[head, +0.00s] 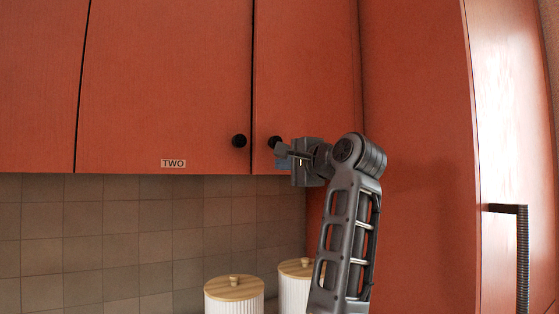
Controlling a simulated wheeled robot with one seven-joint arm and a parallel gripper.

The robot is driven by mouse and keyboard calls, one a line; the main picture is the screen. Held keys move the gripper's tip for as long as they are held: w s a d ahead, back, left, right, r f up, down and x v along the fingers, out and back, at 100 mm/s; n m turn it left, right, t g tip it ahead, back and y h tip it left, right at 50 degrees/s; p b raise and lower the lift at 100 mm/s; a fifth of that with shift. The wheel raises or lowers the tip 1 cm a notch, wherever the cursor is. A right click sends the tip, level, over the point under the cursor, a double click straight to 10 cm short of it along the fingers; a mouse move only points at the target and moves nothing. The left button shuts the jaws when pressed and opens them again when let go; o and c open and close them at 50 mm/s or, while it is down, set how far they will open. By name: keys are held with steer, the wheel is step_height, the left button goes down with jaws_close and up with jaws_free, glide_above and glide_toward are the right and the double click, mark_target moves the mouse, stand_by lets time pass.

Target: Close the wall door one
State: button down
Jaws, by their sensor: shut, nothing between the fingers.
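The red wall door to the right of the one labelled TWO (173,163) is the narrow door (305,70); no readable ONE label shows on it, as my gripper covers its lower part. It looks about flush with its neighbour, with a thin dark seam between them.
Door TWO (165,80) looks shut, with its own black knob (239,141). Two white canisters with wooden lids, one at the left (234,297) and one behind my arm (291,281), stand below. A tall red cabinet (415,150) with a dark handle (523,255) bounds the right side.

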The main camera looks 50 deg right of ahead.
steer(key=shift+x, duration=1.1)
